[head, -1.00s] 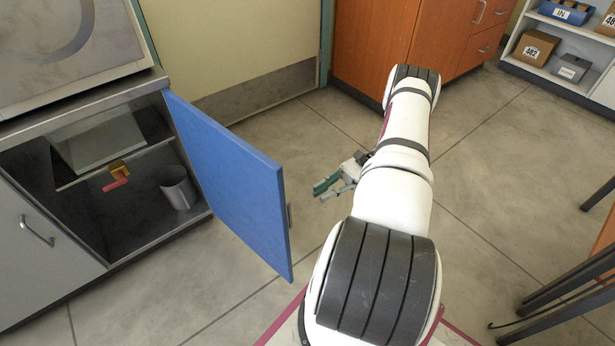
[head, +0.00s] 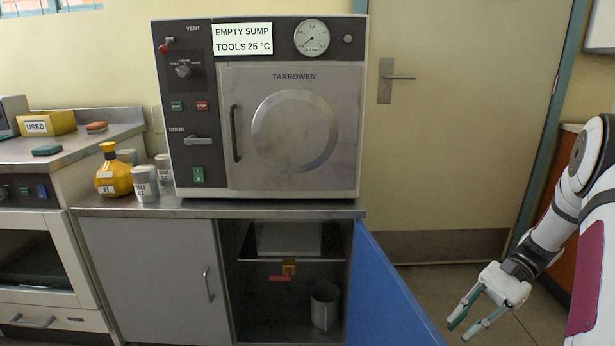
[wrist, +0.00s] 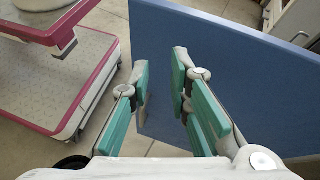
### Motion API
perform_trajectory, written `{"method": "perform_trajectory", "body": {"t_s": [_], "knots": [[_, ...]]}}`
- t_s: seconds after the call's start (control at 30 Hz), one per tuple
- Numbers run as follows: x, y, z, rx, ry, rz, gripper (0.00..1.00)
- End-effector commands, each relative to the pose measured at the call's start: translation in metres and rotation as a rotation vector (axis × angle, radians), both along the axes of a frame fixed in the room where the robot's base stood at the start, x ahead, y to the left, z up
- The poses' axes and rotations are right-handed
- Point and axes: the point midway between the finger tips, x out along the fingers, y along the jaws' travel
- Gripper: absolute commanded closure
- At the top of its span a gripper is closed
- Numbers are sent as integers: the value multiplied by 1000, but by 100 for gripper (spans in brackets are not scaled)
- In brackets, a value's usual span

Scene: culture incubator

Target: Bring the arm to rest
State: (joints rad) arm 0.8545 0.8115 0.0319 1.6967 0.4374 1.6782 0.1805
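My gripper (head: 471,321) is at the lower right of the head view, in front of the door and to the right of the open blue cupboard door (head: 391,298). In the wrist view my gripper (wrist: 160,95) has its green-padded fingers apart with nothing between them. The blue cupboard door (wrist: 235,70) stands beyond the fingers there; I cannot tell how far off it is. My arm comes in from the right edge of the head view, bent down toward the gripper.
The incubator labelled TARROWEN (head: 295,130) stands shut on the counter (head: 240,209). A yellow bottle (head: 113,172) and several metal tins stand left of it. In the open cupboard are a red-handled valve (head: 284,274) and a grey cup (head: 324,304). Floor (head: 545,318) shows right of the cupboard.

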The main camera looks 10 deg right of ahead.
Motion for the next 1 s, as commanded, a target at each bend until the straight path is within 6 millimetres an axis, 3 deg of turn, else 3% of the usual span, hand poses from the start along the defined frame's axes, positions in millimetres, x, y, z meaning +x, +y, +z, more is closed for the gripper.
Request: {"method": "perform_trajectory", "body": {"t_s": [0.1,0.27,0.5,0.73,1.0], "knots": [[-1,27,38,-88,-47,102,82],[-9,62,77,-190,-110,224,82],[-40,115,128,-347,-231,415,82],[-84,157,160,-485,-369,594,82],[-145,190,174,-633,-557,789,82]]}}
